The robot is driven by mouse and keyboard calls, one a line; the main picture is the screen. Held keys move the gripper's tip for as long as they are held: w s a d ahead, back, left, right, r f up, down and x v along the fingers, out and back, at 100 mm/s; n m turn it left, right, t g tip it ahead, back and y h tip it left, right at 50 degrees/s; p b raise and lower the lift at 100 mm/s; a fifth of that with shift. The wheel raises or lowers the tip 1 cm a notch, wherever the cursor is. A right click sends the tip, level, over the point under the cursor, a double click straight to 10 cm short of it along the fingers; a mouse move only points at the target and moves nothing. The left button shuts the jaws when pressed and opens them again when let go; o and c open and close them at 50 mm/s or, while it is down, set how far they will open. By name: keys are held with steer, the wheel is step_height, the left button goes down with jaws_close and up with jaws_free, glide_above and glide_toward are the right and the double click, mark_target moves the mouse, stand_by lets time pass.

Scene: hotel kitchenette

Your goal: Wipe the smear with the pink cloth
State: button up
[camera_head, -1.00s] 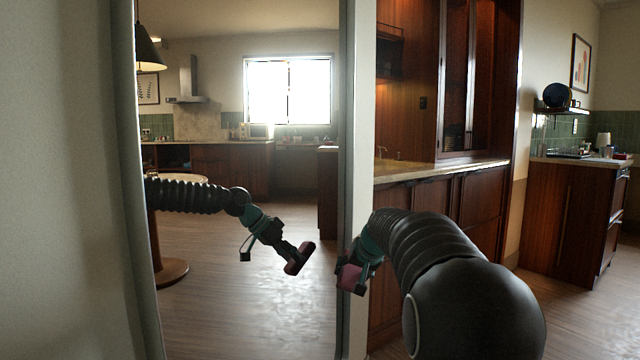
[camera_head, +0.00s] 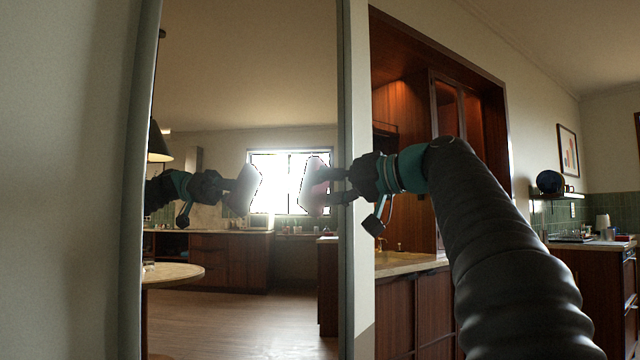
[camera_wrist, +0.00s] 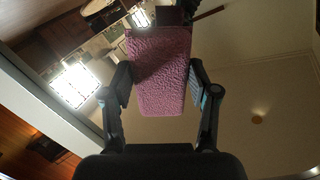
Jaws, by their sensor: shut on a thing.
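My gripper (camera_head: 332,185) is shut on the pink cloth (camera_wrist: 160,72), which sits between both fingers in the wrist view. In the head view the cloth (camera_head: 316,186) looks pale and washed out against the bright window reflection. It is held up in front of a tall mirror (camera_head: 240,275). The cloth's reflection (camera_head: 241,190) shows to its left, with a gap between the two, so the cloth looks apart from the glass. I cannot make out a distinct smear on the mirror; glare may hide it.
The mirror's frame edge (camera_head: 347,290) stands close beside my gripper. A wooden cabinet and counter (camera_head: 415,262) with a tap are to the right. A second counter (camera_head: 590,242) is at the far right. A plain wall (camera_head: 60,200) fills the left.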

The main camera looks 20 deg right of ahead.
mark_target(269, 185)
steer(key=w+a+r+y+p, duration=0.1)
steer(key=w+a, duration=0.2)
steer(key=a, duration=0.2)
steer(key=shift+n+y+p, duration=0.35)
steer(key=shift+n+y, duration=0.05)
steer(key=shift+x, duration=1)
stand_by(0.9)
steer(key=shift+r, duration=0.1)
steer(key=shift+w+d+p, duration=0.75)
steer(key=shift+w+d, duration=0.4)
steer(key=shift+d, duration=0.3)
steer(key=shift+w+d, duration=1.3)
steer(key=shift+w, duration=0.05)
steer(key=shift+s+a+b, duration=0.75)
steer(key=shift+a+b, duration=0.05)
steer(key=shift+s+a+b, duration=1.25)
steer(key=shift+s+a, duration=0.6)
steer(key=shift+a, duration=0.15)
